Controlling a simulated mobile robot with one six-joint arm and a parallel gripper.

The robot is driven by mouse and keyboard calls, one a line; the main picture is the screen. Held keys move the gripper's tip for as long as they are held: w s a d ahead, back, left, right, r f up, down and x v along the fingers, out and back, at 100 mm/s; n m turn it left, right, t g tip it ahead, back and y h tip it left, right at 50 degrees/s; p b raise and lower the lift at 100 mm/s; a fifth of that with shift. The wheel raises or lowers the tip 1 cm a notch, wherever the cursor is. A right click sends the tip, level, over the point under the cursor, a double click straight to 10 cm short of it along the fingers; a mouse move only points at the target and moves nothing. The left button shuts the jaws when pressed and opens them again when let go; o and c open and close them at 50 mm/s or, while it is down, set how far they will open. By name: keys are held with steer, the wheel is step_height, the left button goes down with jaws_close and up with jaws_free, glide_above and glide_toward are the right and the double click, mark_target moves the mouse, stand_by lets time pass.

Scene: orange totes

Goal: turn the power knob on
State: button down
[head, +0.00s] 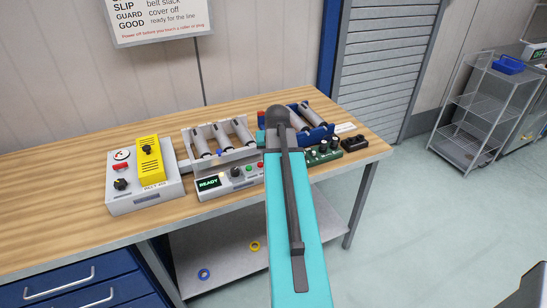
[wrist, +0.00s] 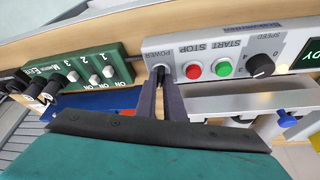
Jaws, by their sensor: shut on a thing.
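The control panel, light grey, shows in the head view (head: 225,193) and upside down in the wrist view (wrist: 215,42). Its label POWER stands over a small dark power knob (wrist: 160,68). My gripper (wrist: 160,80) has both dark fingers on either side of this knob and is shut on it. The fingers hide most of the knob, so I cannot tell its angle. On the same panel are a red STOP button (wrist: 194,71), a green START button (wrist: 223,68) and a black SPEED knob (wrist: 261,64). The display (head: 208,183) reads READY. In the head view my arm hides the gripper.
A green switch box (wrist: 85,72) with several white switches sits close beside the panel. Roller frames, one grey (head: 215,155) and one blue (head: 322,133), stand behind. A yellow-covered box (head: 150,162) is at left. The wooden bench (head: 60,210) is clear further left.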

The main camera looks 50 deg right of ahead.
steer(key=shift+w+a+m+g+h+b, duration=0.1)
steer(key=shift+m+g+h+b, duration=0.25)
steer(key=shift+m, duration=0.9)
steer(key=shift+w+a+m+g+h, duration=0.15)
steer(key=shift+m+g, duration=0.3)
steer(key=shift+m, duration=0.8)
steer(key=shift+s+d, duration=0.1)
steer(key=c, duration=1.9)
jaws_free()
steer(key=shift+o, duration=0.2)
steer(key=shift+r, duration=0.15)
steer(key=b+v, duration=0.2)
steer(key=v, duration=1.1)
steer(key=shift+r+b, duration=0.2)
steer(key=shift+b, duration=0.2)
steer(key=shift+s, duration=0.1)
